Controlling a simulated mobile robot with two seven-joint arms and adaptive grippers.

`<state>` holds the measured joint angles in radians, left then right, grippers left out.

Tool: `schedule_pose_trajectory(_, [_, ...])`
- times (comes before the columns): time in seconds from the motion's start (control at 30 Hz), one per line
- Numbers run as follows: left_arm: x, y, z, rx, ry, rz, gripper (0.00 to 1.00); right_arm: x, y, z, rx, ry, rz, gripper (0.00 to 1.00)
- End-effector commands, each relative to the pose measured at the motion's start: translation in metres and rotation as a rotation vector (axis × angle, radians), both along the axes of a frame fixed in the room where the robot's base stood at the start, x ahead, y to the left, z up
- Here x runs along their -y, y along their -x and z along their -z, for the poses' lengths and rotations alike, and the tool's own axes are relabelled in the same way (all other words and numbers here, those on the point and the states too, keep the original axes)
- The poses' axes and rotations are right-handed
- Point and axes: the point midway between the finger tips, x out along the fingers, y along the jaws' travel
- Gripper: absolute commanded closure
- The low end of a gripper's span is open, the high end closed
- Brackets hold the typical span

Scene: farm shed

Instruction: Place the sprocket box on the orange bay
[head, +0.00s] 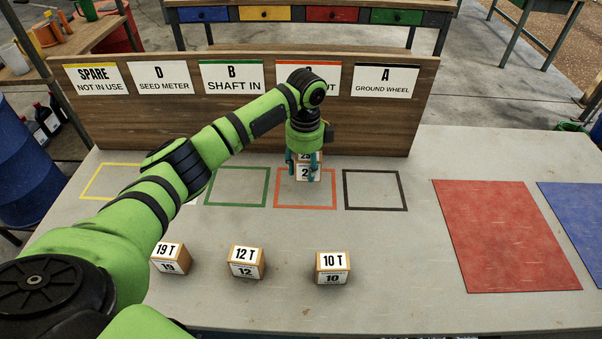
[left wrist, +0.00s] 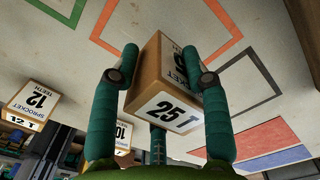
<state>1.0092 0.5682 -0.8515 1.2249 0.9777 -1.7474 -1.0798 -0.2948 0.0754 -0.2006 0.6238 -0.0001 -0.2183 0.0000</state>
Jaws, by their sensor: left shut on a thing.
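The orange bay (head: 277,200) is an orange-outlined square on the table below the board, between the green and black outlines. My left gripper (head: 303,168) is over the upper part of this bay, pointing down. It is shut on a sprocket box (head: 308,175), a small wooden box with white labels. In the left wrist view the box (left wrist: 160,75) sits between the two teal fingers and reads 25 T. The gripper hides part of the box, and I cannot tell whether its bottom touches the table. My right gripper is not in view.
Boxes labelled 19 T (head: 169,259), 12 T (head: 246,262) and 10 T (head: 332,268) stand along the front of the table. A labelled board (head: 430,120) rises behind the bays. Red (head: 505,235) and blue (head: 585,215) mats lie at the right.

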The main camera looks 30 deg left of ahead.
Motion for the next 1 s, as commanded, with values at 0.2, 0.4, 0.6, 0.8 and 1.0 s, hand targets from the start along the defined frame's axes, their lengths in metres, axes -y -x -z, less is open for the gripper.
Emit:
schedule_pose_trajectory(0.2, [-0.008, 0.000, 0.015, -0.003, -0.001, 0.001, 1.00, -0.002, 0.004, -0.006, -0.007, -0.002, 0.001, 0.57])
schedule_pose_trajectory(0.4, [-0.008, 0.000, 0.041, -0.001, 0.000, 0.001, 1.00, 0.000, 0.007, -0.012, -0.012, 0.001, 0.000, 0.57])
schedule_pose_trajectory(0.6, [-0.008, -0.001, 0.045, 0.002, 0.000, 0.001, 1.00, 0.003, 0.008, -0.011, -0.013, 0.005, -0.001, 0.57])
schedule_pose_trajectory(0.8, [-0.008, 0.000, 0.048, 0.001, 0.000, 0.001, 1.00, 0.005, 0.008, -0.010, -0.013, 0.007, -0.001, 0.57])
schedule_pose_trajectory(1.0, [-0.008, 0.000, 0.049, 0.000, -0.001, 0.000, 0.30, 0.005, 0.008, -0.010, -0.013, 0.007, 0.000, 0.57])
